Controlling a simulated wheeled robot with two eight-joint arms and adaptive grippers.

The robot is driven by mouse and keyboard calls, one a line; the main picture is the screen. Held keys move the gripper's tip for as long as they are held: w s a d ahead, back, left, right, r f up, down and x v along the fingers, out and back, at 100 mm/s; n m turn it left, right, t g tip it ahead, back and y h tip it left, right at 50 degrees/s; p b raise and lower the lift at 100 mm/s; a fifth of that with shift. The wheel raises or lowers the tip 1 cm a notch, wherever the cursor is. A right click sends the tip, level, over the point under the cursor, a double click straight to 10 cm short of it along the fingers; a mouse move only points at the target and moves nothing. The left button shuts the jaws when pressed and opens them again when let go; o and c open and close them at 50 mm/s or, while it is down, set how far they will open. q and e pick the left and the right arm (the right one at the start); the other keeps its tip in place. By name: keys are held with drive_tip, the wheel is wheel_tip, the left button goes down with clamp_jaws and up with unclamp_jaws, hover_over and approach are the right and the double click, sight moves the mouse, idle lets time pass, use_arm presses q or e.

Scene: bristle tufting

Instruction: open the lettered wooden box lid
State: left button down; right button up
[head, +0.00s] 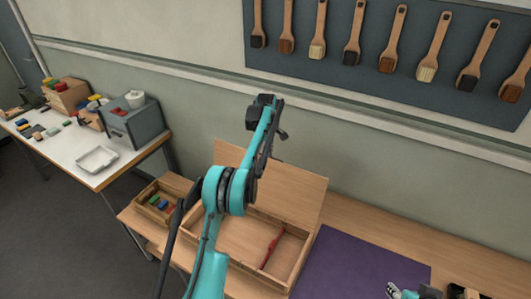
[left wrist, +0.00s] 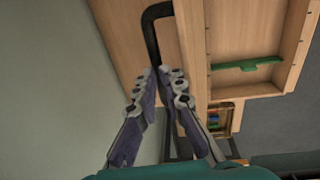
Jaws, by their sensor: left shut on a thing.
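The wooden box (head: 290,262) stands on the bench with its lid (head: 300,188) raised, tilted up at the back towards the wall. No lettering can be made out on the lid. A dark bent handle (left wrist: 152,28) shows at the lid in the left wrist view. My left gripper (left wrist: 160,75) is shut on this handle. In the head view my left arm hides part of the lid and box, and the fingertips are not clear. My right gripper (head: 402,291) shows partly at the bottom right edge, away from the box; its jaws are unclear.
A red tool (head: 272,248) lies inside the box. A small tray of coloured pieces (head: 142,208) stands left of it, a purple mat (head: 350,265) right of it. Brushes hang on a dark wall board (head: 300,55). A white side table (head: 65,155) is at left.

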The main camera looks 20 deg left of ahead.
use_arm(q)
drive_tip(key=shift+w+d+f, duration=0.1)
drive_tip(key=shift+d+f, duration=0.15)
drive_tip(key=shift+f, duration=0.25)
drive_tip(key=shift+d+f, duration=0.2)
drive_tip(key=shift+f, duration=0.3)
drive_tip(key=shift+w, duration=0.1)
use_arm(e)
drive_tip(key=shift+s+r, duration=0.2)
drive_tip(key=shift+r, duration=0.05)
use_arm(q)
drive_tip(key=c, duration=1.6)
unclamp_jaws()
drive_tip(key=shift+f, duration=0.1)
drive_tip(key=r, duration=0.7)
drive_tip(key=shift+w+a+p, duration=0.2)
drive_tip(key=shift+w+p, duration=0.05)
drive_tip(key=shift+p, duration=0.15)
drive_tip(key=shift+w+r, duration=0.1)
use_arm(e)
drive_tip(key=shift+w+a, duration=0.15)
drive_tip(key=shift+w, duration=0.65)
